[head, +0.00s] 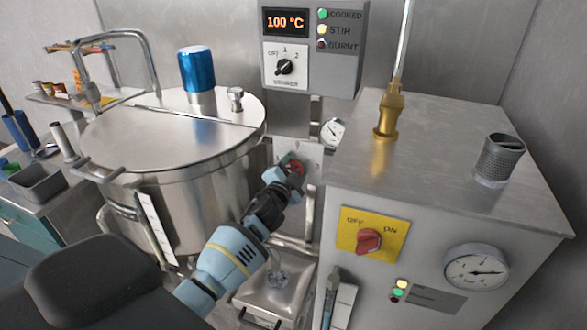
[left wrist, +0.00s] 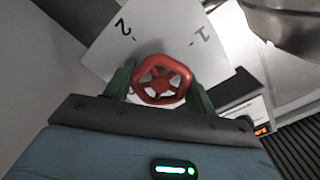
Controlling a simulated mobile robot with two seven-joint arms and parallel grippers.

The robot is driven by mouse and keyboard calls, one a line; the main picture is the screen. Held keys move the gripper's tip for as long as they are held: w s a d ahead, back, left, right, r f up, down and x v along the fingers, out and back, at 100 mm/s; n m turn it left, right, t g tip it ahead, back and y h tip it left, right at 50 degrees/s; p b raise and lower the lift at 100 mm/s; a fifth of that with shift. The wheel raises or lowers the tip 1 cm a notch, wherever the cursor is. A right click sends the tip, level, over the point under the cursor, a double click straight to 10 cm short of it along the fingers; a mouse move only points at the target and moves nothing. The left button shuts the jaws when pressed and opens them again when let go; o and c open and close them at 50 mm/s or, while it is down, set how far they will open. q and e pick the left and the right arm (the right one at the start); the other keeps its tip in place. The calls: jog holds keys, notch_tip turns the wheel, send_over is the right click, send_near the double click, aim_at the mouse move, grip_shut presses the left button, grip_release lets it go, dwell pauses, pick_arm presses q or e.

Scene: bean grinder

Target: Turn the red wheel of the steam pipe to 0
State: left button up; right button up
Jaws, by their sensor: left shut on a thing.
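The red wheel (head: 297,168) sits on a pale plate between the kettle and the grey machine. In the left wrist view the red wheel (left wrist: 161,80) shows its spokes, in front of a white dial plate (left wrist: 150,32) marked 1 and 2; part of another mark by the wheel is hidden. My left gripper (head: 290,175) reaches it from below, and its dark green fingers (left wrist: 160,88) are shut on the wheel from both sides. The wheel's pointer position cannot be read. My right gripper is not in view.
A large lidded steel kettle (head: 180,135) stands to the left of the wheel. A grey steel machine (head: 460,130) with a red switch (head: 369,241) stands close on the right. A control box (head: 315,45) reading 100 °C hangs above. A steel basin (head: 275,290) is below.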

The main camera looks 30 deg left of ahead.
pick_arm(q)
jog(key=m, duration=0.3)
jog(key=shift+m, duration=0.6)
jog(key=o, duration=1)
